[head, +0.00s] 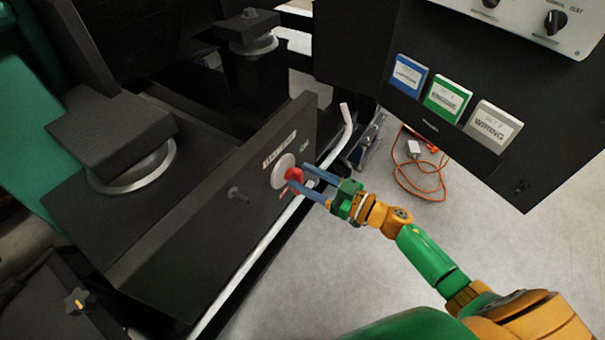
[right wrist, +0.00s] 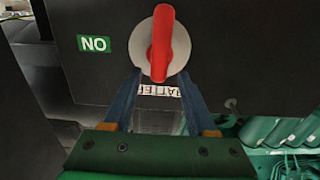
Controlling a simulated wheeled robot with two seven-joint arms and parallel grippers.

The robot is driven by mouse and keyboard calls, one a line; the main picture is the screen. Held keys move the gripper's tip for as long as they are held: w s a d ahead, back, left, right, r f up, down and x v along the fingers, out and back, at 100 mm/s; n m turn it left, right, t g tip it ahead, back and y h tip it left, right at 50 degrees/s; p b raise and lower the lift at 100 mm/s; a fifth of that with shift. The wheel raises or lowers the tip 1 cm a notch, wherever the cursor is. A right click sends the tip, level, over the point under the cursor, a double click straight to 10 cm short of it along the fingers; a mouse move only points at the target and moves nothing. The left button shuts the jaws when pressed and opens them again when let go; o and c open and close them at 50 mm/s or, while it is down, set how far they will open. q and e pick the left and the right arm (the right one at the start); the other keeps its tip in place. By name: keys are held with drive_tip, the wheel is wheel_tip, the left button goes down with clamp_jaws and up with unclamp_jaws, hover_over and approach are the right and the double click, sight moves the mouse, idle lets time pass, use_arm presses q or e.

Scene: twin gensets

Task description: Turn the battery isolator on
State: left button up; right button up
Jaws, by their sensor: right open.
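The battery isolator is a red handle (head: 294,174) on a pale round disc (head: 280,171), on the dark panel's (head: 215,205) side face. In the right wrist view the red handle (right wrist: 161,45) stands nearly upright across the disc (right wrist: 181,46). My right gripper (head: 305,182) is open at the handle, its blue fingers pointing at the panel. In the right wrist view its fingertips (right wrist: 161,76) lie either side of the handle's lower end; contact cannot be told. A green label (right wrist: 94,44) sits beside the disc. My left gripper is not in view.
A small knob (head: 238,193) sticks out of the panel left of the disc. A white rail (head: 240,272) runs below it.

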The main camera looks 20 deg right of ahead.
drive_tip(key=shift+w+a, duration=0.3)
drive_tip(key=shift+w, duration=0.25)
clamp_jaws()
